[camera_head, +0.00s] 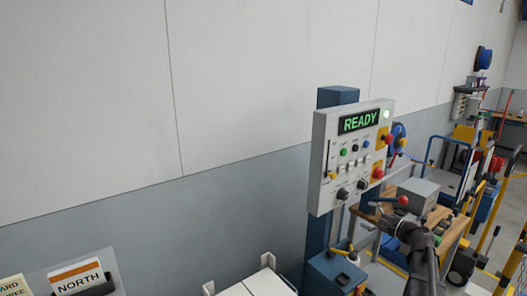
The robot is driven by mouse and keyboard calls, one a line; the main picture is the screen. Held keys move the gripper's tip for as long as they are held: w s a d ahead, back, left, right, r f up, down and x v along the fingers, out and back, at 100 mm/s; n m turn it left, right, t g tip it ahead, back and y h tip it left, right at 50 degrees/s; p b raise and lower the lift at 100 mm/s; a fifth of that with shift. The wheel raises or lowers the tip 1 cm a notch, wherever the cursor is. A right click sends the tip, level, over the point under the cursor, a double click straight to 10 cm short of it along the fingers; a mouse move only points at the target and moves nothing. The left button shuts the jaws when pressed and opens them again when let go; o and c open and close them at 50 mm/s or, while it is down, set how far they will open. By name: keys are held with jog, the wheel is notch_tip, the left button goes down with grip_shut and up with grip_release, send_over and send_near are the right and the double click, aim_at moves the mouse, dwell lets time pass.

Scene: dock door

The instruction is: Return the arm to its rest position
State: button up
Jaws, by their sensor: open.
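My dark arm (424,262) rises from the bottom edge right of centre. Its end, my gripper (386,222), is small and dark, below and right of a grey control panel. It is open, and I see nothing held in it. The fingertips are hard to make out against the workbench behind. The gripper appears apart from the panel.
The control panel (350,150) shows a green READY display, buttons, knobs and a lit green lamp on a blue post (318,235). A workbench (450,232), yellow rails and carts crowd the right. A NORTH card (77,278) stands lower left. White boxes (262,284) sit at bottom centre.

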jog(key=s+a+f+n+g+h, duration=0.1)
jog(key=s+a+f+n+g, duration=0.35)
jog(key=a, duration=0.35)
jog(key=s+a+f+n+g+h, duration=0.1)
jog(key=s+a+f+n+g, duration=0.25)
jog(key=a+f, duration=0.4)
jog(key=s+a+f+n+g+h, duration=0.2)
jog(key=s+a+n+g+h, duration=0.1)
jog(key=s, duration=0.4)
jog(key=s+a+f+n+g+h, duration=0.3)
jog(key=s+a+n+h, duration=0.1)
jog(key=s, duration=0.3)
jog(key=shift+s+f+n+h, duration=0.2)
jog(key=shift+s+n+h, duration=0.1)
jog(key=shift+n+h, duration=0.35)
jog(key=shift+a, duration=0.1)
